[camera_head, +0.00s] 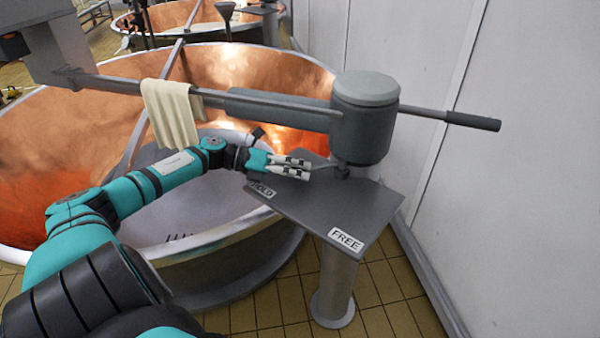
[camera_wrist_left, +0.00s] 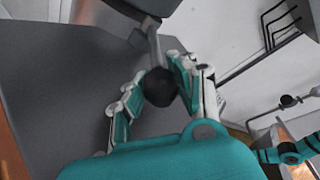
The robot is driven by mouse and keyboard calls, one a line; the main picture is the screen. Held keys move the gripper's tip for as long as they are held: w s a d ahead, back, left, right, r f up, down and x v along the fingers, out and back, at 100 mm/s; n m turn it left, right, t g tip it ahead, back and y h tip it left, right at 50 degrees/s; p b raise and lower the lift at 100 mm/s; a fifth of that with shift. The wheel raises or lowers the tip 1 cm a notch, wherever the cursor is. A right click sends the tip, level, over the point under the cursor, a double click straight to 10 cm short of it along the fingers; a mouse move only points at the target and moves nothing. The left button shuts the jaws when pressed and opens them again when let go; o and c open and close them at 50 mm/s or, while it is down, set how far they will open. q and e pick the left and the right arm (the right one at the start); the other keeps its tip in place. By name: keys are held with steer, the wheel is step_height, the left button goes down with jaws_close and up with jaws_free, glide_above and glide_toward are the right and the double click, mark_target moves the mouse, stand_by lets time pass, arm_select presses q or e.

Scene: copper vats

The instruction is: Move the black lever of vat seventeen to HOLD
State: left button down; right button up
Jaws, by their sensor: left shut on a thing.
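My left gripper (camera_head: 306,168) reaches in from the left over the grey plate (camera_head: 325,205) of the vat and is shut on the black lever. In the left wrist view, the lever's round black knob (camera_wrist_left: 160,87) sits between the two fingers, and its grey rod (camera_wrist_left: 155,48) runs up to the pivot. In the head view, the lever rod (camera_head: 326,165) runs left from its pivot under the grey cylinder (camera_head: 365,115). The HOLD label (camera_head: 262,191) is at the plate's left corner, just below and left of the gripper. The FREE label (camera_head: 346,241) is at the front corner.
A copper vat (camera_head: 60,150) lies left of and behind the plate, under my left arm. A grey beam (camera_head: 275,108) with a cream cloth (camera_head: 172,115) crosses above it. A dark-handled bar (camera_head: 470,121) sticks out right from the cylinder. A white wall (camera_head: 530,200) bounds the right.

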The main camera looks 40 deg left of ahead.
arm_select(q)
steer(key=shift+w+a+r, duration=0.1)
steer(key=shift+a, duration=0.05)
steer(key=c, duration=1.2)
jaws_free()
steer(key=shift+c, duration=0.2)
steer(key=shift+a, duration=0.1)
steer(key=shift+s, duration=0.2)
steer(key=v, duration=1.2)
